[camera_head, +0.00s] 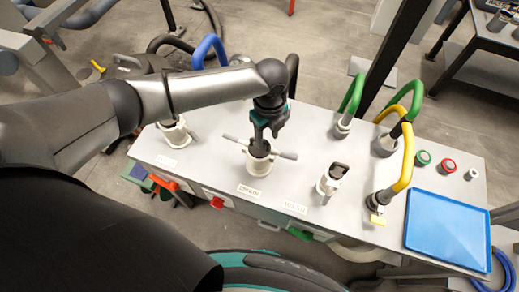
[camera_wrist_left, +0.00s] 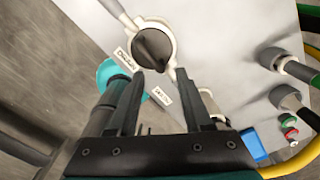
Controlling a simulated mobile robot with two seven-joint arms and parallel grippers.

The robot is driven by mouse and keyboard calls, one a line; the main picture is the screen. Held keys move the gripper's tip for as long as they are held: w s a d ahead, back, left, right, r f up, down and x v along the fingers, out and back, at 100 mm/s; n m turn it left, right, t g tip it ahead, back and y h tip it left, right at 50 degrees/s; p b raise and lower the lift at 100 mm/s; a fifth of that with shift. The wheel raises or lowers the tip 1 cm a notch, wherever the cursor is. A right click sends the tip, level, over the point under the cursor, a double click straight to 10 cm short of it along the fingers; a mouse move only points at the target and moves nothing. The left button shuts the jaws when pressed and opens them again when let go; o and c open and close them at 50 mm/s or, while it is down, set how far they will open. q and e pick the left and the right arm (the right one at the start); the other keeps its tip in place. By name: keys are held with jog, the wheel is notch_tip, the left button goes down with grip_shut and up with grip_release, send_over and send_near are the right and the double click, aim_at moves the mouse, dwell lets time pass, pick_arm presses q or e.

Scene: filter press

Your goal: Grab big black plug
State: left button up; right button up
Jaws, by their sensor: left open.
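The big black plug (camera_wrist_left: 153,44) sits in a round white socket with side handles, next to a label that seems to read DRAIN. In the head view the plug (camera_head: 259,150) is partly hidden under my left gripper. My left gripper (camera_head: 266,130) points down just above the plug. In the left wrist view its two fingers (camera_wrist_left: 160,76) are apart with nothing between them, and the plug shows beyond the fingertips. I cannot tell whether a fingertip touches it. My right gripper is not in view.
A smaller fitting with a dark top (camera_head: 333,177) stands to the right, and another white fitting (camera_head: 174,132) to the left. Green and yellow hoses (camera_head: 403,165) rise farther right. Beyond them are several buttons and an empty blue tray (camera_head: 447,229).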

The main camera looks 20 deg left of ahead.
aim_at(267, 142)
pick_arm(q)
jog(key=shift+f, duration=1.55)
jog(key=shift+d, duration=0.1)
jog(key=shift+c, duration=0.2)
grip_shut()
jog(key=shift+a, duration=0.2)
